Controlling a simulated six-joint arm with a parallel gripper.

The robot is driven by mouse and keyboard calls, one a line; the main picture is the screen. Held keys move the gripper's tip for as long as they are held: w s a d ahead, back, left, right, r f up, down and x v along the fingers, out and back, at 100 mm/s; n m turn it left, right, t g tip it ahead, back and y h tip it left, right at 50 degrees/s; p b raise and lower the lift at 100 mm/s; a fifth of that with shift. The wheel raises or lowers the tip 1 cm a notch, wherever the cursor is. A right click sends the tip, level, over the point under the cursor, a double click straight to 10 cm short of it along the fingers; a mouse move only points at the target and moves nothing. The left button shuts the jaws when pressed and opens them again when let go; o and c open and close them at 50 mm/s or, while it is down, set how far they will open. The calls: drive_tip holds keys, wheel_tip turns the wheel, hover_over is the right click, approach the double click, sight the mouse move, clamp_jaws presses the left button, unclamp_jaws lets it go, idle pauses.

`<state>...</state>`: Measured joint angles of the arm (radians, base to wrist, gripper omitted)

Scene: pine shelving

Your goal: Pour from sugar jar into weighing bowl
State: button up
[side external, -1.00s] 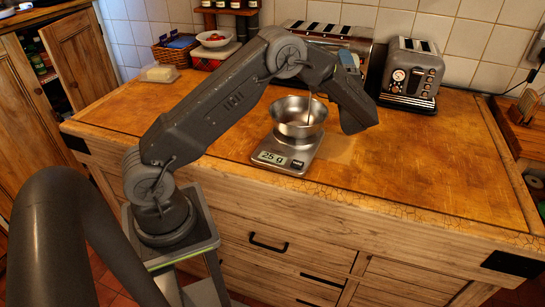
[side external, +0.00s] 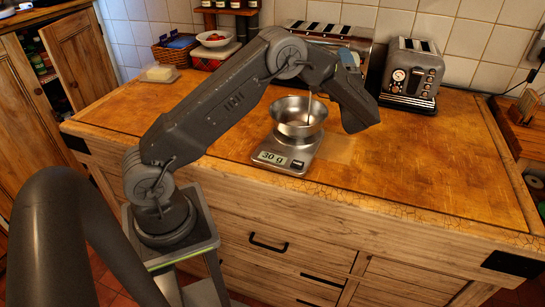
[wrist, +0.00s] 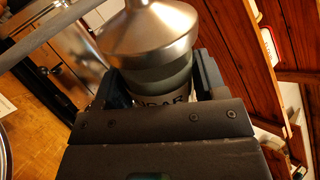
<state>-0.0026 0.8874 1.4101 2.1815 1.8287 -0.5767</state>
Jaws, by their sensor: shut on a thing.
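The sugar jar (wrist: 165,75) fills the middle of the wrist view, with a metal conical top and part of a dark label reading "GAR". My gripper (wrist: 160,82) is shut around the jar, one finger on each side. The steel weighing bowl (side external: 290,128) sits upright on a kitchen scale (side external: 284,160) whose display reads 30 g. A thin pale stream (side external: 309,106) falls into the bowl from beside my wrist. The bowl's contents are hard to make out.
A toaster (side external: 412,72) and another metal appliance (side external: 335,38) stand along the tiled wall. A basket (side external: 175,50), a bowl of red items (side external: 215,40) and a butter dish (side external: 160,73) are at the back left. The wooden counter (side external: 430,160) is clear to the right.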

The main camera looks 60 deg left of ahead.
idle(0.4)
drive_tip(key=m+t, duration=0.1)
drive_tip(key=f+m+t+h, duration=0.1)
drive_tip(key=m, duration=0.1)
drive_tip(key=m+t, duration=0.2)
drive_tip(key=shift+s+f+h, duration=0.3)
drive_tip(key=shift+h, duration=0.1)
drive_tip(key=m+t+h, duration=0.1)
drive_tip(key=m, duration=0.1)
drive_tip(key=f+m+t+h, duration=0.1)
drive_tip(key=m, duration=0.1)
drive_tip(key=s+f+m+t+h, duration=0.1)
drive_tip(key=m, duration=0.2)
drive_tip(key=shift+s+a+f, duration=0.1)
drive_tip(key=shift+f, duration=0.05)
drive_tip(key=shift+t+h, duration=0.3)
drive_tip(key=shift+t, duration=0.1)
